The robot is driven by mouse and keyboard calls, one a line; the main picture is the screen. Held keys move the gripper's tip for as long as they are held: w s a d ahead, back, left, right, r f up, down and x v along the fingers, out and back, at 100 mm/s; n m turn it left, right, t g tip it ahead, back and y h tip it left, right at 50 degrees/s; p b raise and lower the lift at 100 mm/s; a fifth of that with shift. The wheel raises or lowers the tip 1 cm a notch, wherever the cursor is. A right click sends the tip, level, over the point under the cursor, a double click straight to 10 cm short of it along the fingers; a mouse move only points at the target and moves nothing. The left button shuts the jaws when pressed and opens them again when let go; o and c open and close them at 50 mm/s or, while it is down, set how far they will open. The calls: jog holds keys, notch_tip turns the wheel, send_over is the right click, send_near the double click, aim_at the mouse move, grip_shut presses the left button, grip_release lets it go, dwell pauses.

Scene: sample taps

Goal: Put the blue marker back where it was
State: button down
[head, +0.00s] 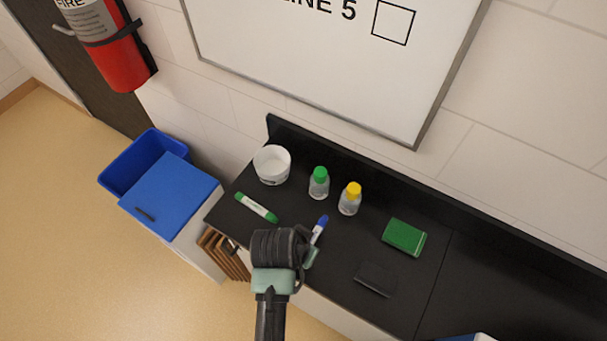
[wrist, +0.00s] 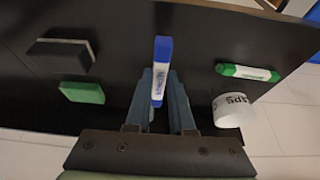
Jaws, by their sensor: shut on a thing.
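The blue marker (head: 317,232), with a white body and blue end, shows just beyond my gripper (head: 311,254) over the black counter. My gripper is shut on it. In the wrist view the blue marker (wrist: 161,72) stands between the fingers of my gripper (wrist: 161,88), blue end away from the palm. Its lower part is hidden by the gripper in the head view. I cannot tell whether it touches the counter. A green marker (head: 256,207) lies on the counter to the left; it also shows in the wrist view (wrist: 248,72).
A white cup (head: 272,165), green-capped bottle (head: 319,183) and yellow-capped bottle (head: 350,199) stand toward the wall. A green block (head: 404,237) and dark block (head: 375,279) lie to the right. A whiteboard (head: 320,55) hangs above.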

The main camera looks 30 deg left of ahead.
jog(key=shift+f, duration=2.85)
jog(key=shift+f, duration=0.1)
jog(key=c, duration=0.8)
grip_release()
jog(key=v, duration=1.2)
